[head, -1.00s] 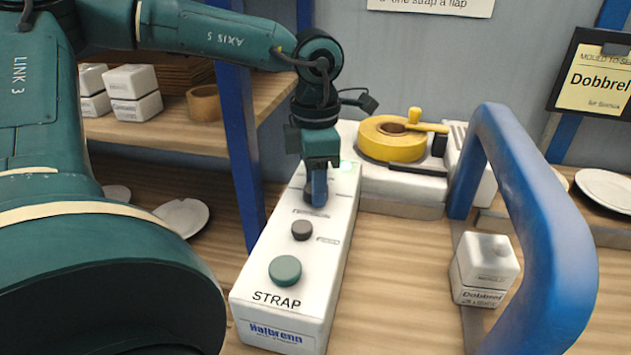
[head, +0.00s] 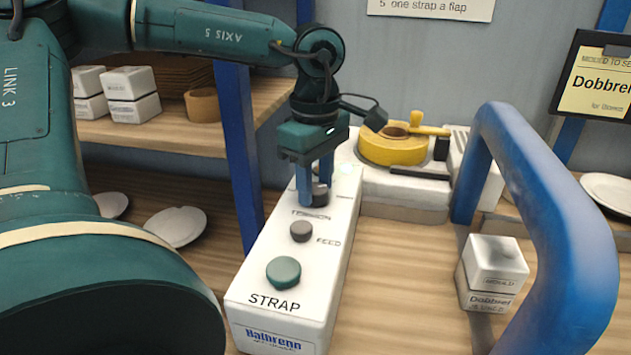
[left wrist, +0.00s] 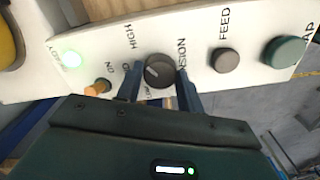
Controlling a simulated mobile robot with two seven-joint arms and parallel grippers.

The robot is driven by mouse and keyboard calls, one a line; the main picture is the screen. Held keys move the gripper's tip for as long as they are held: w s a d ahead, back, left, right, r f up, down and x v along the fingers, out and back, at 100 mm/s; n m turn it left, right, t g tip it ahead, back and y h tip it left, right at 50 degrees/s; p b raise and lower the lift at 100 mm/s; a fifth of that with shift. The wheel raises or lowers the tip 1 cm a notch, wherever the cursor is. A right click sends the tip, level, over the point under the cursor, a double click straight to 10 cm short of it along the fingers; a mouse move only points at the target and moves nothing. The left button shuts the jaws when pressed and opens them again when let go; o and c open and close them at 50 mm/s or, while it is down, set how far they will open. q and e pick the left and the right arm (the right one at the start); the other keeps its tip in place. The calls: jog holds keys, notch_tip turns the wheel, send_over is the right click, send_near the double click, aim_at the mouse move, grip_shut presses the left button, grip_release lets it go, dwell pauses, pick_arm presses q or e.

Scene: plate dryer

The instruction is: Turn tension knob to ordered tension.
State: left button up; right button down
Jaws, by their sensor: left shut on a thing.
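The dark grey tension knob (left wrist: 159,71) sits on the white panel of the strapping machine (head: 262,257). In the left wrist view a pale mark shows on its left part, slanted. HIGH is printed to its upper left, and a partly hidden LOW below it. My left gripper (head: 314,190) points down, with one blue finger on each side of the knob, shut on it. The knob also shows in the head view (head: 320,194), partly covered by the fingers. A dark FEED knob (head: 302,231) and a green STRAP button (head: 284,271) lie nearer. My right gripper is out of view.
A green light (left wrist: 72,59) glows and an orange switch (left wrist: 97,87) stands beside the knob. A yellow strap reel (head: 392,147) is behind. A blue rail (head: 545,200) arches at right, near small white boxes (head: 490,273).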

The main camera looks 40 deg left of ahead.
aim_at(315, 188)
pick_arm(q)
jog(key=shift+m, duration=0.6)
jog(key=o, duration=1)
notch_tip(315, 188, up, 13)
jog(key=shift+r+p, duration=0.15)
jog(key=shift+p, duration=0.5)
